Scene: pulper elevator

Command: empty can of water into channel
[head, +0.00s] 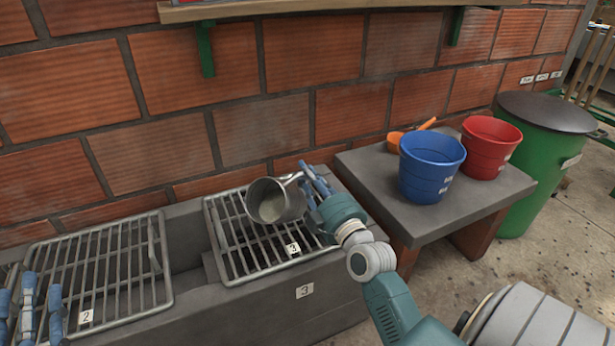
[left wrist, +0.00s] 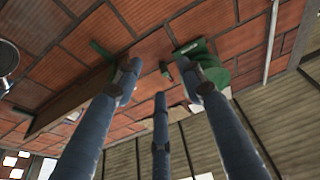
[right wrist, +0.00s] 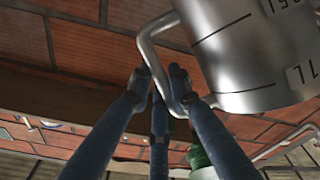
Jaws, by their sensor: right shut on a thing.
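A grey metal can (head: 276,203) with a side handle hangs over the right-hand grate (head: 262,258), marked 3, of the concrete channel (head: 262,312). It is tilted, its mouth turned to the left and front; a pale greenish surface shows inside, but I cannot tell how much water it holds. My right gripper (head: 310,182) is shut on the can's handle (right wrist: 148,52). Measuring marks show on the can in the right wrist view (right wrist: 245,50). My left gripper (head: 32,308) is at the lower left by the grate marked 2, fingers spread and empty in the left wrist view (left wrist: 160,85).
The left grate (head: 108,265), marked 2, covers another part of the channel. A stone table (head: 450,215) on the right holds a blue bucket (head: 430,175), a red bucket (head: 488,150) and an orange scoop (head: 396,141). A green bin (head: 540,170) stands beyond. A brick wall rises behind.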

